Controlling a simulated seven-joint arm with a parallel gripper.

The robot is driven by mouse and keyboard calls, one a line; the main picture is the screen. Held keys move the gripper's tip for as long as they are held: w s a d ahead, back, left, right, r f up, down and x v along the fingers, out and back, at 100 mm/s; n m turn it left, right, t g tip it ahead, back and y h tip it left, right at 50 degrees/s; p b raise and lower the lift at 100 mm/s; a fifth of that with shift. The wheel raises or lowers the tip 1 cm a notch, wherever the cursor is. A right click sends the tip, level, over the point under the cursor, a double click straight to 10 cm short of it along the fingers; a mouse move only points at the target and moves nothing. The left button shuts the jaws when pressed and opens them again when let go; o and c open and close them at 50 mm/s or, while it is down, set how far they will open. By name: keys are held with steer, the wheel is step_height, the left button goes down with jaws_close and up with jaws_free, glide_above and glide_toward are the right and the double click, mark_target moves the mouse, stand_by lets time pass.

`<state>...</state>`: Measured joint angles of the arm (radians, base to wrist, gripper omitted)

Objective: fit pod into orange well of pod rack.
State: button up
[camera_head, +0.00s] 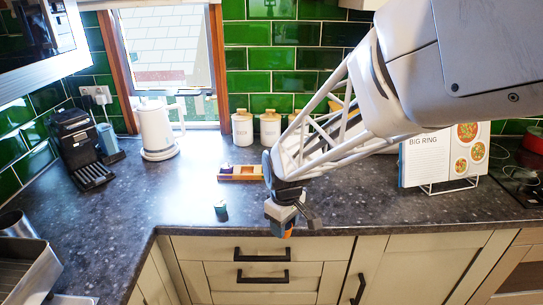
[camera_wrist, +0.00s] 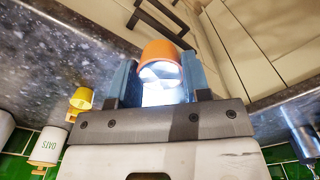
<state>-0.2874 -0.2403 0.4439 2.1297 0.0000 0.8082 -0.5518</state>
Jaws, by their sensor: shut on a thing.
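My gripper (camera_head: 287,214) is shut on an orange pod (camera_wrist: 160,52), which sits between the two blue-grey fingers in the wrist view. In the head view the pod's orange end (camera_head: 288,234) shows below the fingers, in front of the counter's front edge and drawer fronts. The pod rack (camera_head: 240,178) is a low, long block with coloured wells on the counter, behind and left of my gripper and apart from it. Its right end is close to my arm's outline, and the orange well cannot be picked out clearly.
A small teal item (camera_head: 220,207) stands on the counter in front of the rack. White canisters (camera_head: 242,127) stand behind it. A white kettle (camera_head: 156,130) and a black coffee machine (camera_head: 80,148) are at left, an open cookbook (camera_head: 440,155) at right. The counter around the rack is mostly clear.

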steer(key=shift+m, duration=0.3)
steer(key=w+a, duration=0.2)
steer(key=w, duration=0.4)
steer(key=w+a, duration=0.3)
steer(key=w, duration=0.3)
steer(key=w+a+r, duration=0.1)
steer(key=w+a, duration=0.1)
steer(key=w, duration=0.4)
steer(key=shift+w+a, duration=0.25)
steer(key=shift+w, duration=0.05)
steer(key=shift+w, duration=0.1)
glide_above(247, 166)
steer(key=s, duration=0.3)
steer(key=shift+w+d+f, duration=0.15)
steer(key=shift+w+f, duration=0.05)
steer(key=shift+f, duration=0.5)
steer(key=shift+f, duration=0.1)
steer(key=shift+f, duration=1.65)
steer(key=shift+f, duration=0.45)
